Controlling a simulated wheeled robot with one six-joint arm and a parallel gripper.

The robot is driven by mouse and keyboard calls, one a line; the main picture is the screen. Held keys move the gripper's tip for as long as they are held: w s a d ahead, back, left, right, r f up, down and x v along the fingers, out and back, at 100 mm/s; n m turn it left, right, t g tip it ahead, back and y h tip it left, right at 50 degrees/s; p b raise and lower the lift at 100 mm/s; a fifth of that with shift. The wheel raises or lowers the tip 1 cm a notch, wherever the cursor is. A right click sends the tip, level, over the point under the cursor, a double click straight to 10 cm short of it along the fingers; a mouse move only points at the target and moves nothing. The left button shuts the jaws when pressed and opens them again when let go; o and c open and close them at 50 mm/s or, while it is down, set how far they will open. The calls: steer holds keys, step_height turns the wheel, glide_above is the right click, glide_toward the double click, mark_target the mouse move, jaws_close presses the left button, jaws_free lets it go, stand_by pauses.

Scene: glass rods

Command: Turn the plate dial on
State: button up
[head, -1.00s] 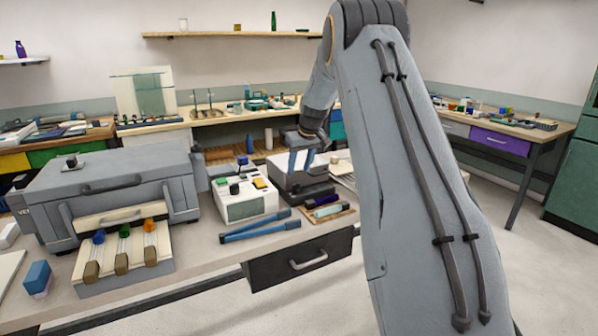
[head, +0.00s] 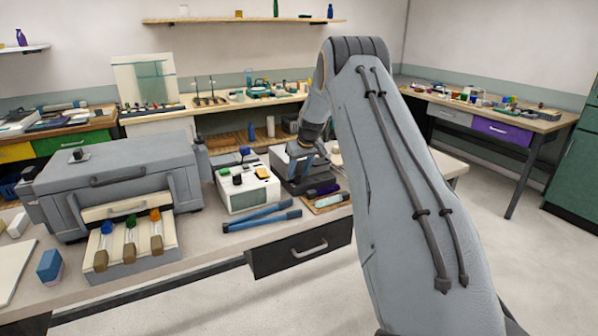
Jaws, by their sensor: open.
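My gripper (head: 308,150) is at the far end of my arm, over a dark grey boxy unit (head: 296,178) on the bench. Its finger tips are small and partly lost against that unit, and I cannot tell if they touch it. No dial shows on the unit's visible sides, and my arm hides the area to its right. To the left stands a white control box (head: 247,196) with green, black and yellow parts on its top. I cannot tell which thing carries the plate dial.
Blue tongs (head: 262,217) and a small tray with coloured rods (head: 328,201) lie in front. A large grey furnace-like box (head: 115,180) stands left, with a rack of several capped tools (head: 128,245) before it.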

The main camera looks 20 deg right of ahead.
steer(key=c, duration=1.1)
steer(key=shift+o, duration=0.2)
steer(key=shift+m, duration=0.3)
steer(key=m+b, duration=0.1)
steer(key=m+h+b, duration=0.1)
steer(key=m, duration=0.1)
steer(key=shift+a+b, duration=0.25)
steer(key=shift+b, duration=0.15)
steer(key=shift+m+h, duration=0.4)
steer(key=shift+m, duration=0.1)
